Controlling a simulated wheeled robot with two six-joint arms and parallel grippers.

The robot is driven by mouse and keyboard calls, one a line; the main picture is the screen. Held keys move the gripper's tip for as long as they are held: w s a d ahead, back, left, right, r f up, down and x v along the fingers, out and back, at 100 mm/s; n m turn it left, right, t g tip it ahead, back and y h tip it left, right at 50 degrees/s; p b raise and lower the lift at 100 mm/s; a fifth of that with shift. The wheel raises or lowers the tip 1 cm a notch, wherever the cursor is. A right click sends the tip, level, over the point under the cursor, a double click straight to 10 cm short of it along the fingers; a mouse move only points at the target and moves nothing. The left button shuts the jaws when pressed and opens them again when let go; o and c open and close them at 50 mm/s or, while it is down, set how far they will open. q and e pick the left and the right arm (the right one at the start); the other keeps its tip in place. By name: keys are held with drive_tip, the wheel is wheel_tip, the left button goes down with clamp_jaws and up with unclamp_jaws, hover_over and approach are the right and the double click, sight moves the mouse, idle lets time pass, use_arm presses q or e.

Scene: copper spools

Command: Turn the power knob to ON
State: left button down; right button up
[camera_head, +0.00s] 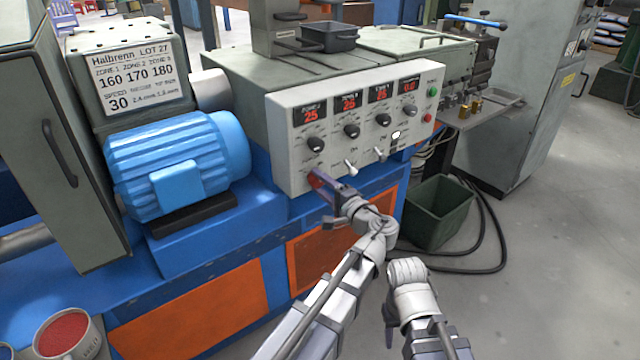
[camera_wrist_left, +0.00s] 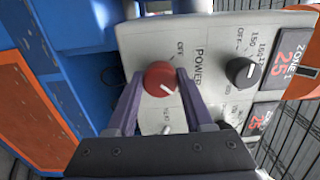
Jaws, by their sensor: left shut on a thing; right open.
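The red power knob (camera_wrist_left: 160,78) sits on the light grey control panel (camera_wrist_left: 215,30). In the left wrist view its white pointer mark points toward the lower right, and an OFF label lies just above it beside the word POWER. My left gripper (camera_wrist_left: 160,75) is shut on the knob, one finger on each side. In the head view the gripper (camera_head: 319,184) reaches the panel's lower left corner and mostly hides the knob. My right gripper (camera_head: 389,328) is low in the head view, pointing down, open and away from the panel; its fingers are only partly seen.
Black zone knobs (camera_head: 315,144), toggle switches (camera_head: 351,167) and red displays (camera_head: 311,115) share the panel. A blue motor (camera_head: 175,160) stands to the left. A green bin (camera_head: 437,210) and black cables (camera_head: 490,240) are on the floor to the right.

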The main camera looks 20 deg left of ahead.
idle(0.5)
use_arm(q)
drive_tip(key=shift+c, duration=1.4)
unclamp_jaws()
